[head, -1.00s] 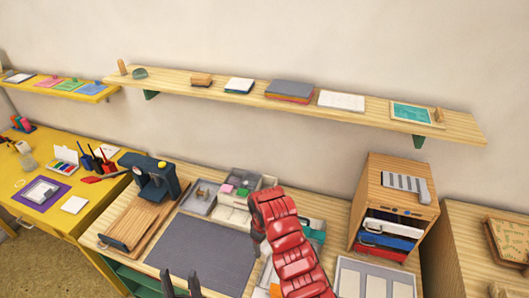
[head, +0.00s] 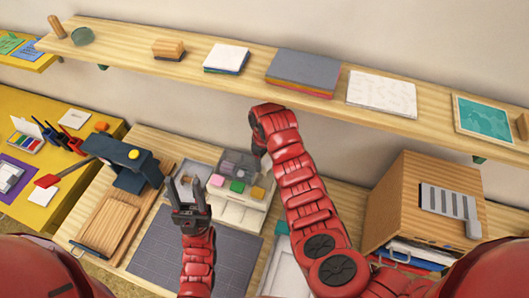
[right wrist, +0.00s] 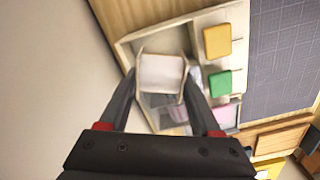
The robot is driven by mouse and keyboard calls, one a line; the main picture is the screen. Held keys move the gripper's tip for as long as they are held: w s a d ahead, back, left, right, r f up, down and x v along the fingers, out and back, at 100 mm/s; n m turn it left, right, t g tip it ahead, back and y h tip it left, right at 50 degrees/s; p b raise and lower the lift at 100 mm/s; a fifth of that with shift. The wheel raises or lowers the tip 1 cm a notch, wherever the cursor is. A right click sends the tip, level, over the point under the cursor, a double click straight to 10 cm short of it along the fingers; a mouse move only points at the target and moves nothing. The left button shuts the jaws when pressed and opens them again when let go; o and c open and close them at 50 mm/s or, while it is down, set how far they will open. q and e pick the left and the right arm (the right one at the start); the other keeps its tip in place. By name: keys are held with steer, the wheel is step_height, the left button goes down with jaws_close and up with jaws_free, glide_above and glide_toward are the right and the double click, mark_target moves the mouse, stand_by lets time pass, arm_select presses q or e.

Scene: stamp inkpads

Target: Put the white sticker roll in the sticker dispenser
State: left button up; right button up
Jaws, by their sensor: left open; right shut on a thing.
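My right gripper (right wrist: 160,78) is shut on a white piece with tan edges (right wrist: 161,72), which looks like the white sticker roll. It is over a compartment of the pale organizer tray (right wrist: 124,47); whether it touches the tray is unclear. In the head view my red right arm hides most of that gripper and the held piece. My left gripper (head: 186,185) is open and empty, above the dark mat, left of the tray. I cannot clearly identify the sticker dispenser.
The tray holds yellow (right wrist: 218,41), green (right wrist: 221,83) and pink pads. A dark blue device (head: 120,163) stands on the left. A wooden cabinet (head: 405,200) stands on the right, and a long shelf (head: 195,68) runs above. The dark mat (head: 185,255) is mostly clear.

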steer(key=shift+s+f, duration=0.3)
steer(key=shift+f, duration=0.2)
step_height(320, 180, down, 5)
steer(key=b, duration=0.3)
steer(key=shift+w, duration=0.15)
steer(key=shift+f+b, duration=1.6)
steer(key=shift+f, duration=0.45)
steer(key=o, duration=1.5)
steer(key=shift+c, duration=0.2)
steer(key=shift+r, duration=0.1)
